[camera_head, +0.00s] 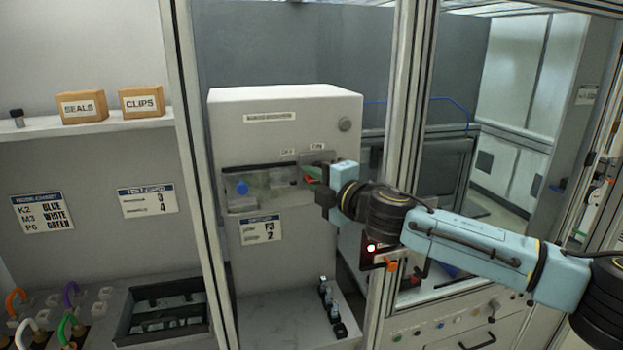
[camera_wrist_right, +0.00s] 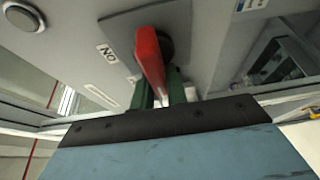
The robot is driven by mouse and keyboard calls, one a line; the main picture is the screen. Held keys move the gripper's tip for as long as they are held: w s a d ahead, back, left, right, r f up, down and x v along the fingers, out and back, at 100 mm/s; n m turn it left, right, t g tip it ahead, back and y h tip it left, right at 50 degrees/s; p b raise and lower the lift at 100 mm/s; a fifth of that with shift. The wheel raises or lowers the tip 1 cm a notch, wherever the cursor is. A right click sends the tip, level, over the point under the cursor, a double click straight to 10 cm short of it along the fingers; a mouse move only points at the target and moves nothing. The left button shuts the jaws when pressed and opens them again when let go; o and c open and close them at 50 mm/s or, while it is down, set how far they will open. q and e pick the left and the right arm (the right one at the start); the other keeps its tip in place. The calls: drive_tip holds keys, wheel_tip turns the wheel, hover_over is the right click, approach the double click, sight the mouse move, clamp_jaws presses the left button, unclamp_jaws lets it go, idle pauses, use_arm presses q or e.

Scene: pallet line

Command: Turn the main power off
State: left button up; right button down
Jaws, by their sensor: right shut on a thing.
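The red switch handle (camera_wrist_right: 150,62) sticks out from a grey plate on the machine's panel in the right wrist view. A label reading "ON" (camera_wrist_right: 107,53) is beside it. My right gripper (camera_wrist_right: 158,92) is shut on the handle, with a green finger on each side of it. In the head view my right gripper (camera_head: 318,182) is at the right front of the white cabinet (camera_head: 285,110), and it hides most of the handle. My left gripper is not in view.
A metal post (camera_head: 395,130) stands close to my right arm. A shelf with the SEALS box (camera_head: 82,107) and CLIPS box (camera_head: 141,102) is at the left. A black tray (camera_head: 160,312) and coloured hooks (camera_head: 70,325) are at the lower left.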

drive_tip(key=c, duration=1.5)
unclamp_jaws()
drive_tip(key=shift+w+d, duration=0.25)
drive_tip(key=shift+d, duration=0.1)
drive_tip(key=shift+o, duration=0.5)
drive_tip(key=shift+w+d+f, duration=0.1)
drive_tip(key=shift+s+d, duration=0.15)
drive_tip(key=shift+s, duration=0.4)
drive_tip(key=b+v, duration=0.2)
drive_tip(key=v, duration=1)
drive_tip(key=shift+d+b, duration=0.15)
drive_tip(key=shift+b, duration=0.2)
